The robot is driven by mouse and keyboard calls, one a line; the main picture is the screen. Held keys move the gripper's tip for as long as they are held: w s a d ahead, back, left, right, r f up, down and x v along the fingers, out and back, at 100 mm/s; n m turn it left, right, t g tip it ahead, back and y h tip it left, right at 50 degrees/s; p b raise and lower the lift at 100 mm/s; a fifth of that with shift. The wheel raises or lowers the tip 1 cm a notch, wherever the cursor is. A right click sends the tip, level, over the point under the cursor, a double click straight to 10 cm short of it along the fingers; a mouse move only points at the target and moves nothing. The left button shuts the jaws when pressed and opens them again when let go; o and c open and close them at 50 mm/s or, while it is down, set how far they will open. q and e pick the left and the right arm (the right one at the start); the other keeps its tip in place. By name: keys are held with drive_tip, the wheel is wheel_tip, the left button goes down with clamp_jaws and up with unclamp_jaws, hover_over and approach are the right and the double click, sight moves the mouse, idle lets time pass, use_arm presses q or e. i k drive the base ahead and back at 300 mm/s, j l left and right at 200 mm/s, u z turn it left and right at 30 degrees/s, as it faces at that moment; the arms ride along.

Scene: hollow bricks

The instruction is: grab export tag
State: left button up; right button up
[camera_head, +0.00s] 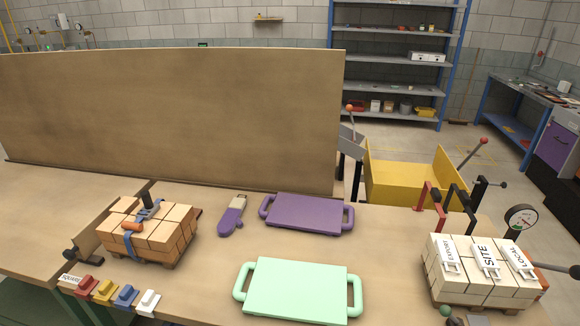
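The export tag (450,256) is a small white tag with dark lettering. It lies on top of a stack of pale hollow bricks (476,288) at the right of the table, leftmost in a row of three tags. The site tag (486,259) is in the middle of the row and the local tag (519,261) is at the right. The pale stack sits on a small wooden pallet. Neither of my grippers shows in the head view.
A mint tray (300,290) and a purple tray (307,214) lie mid-table. An orange brick stack (148,232) with a tool on top, a purple mitt (232,216) and coloured blocks (104,290) are at left. A round gauge (521,219) stands behind the pale stack.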

sight(447, 250)
drive_tip(key=l+z, duration=0.15)
drive_tip(key=z, duration=1)
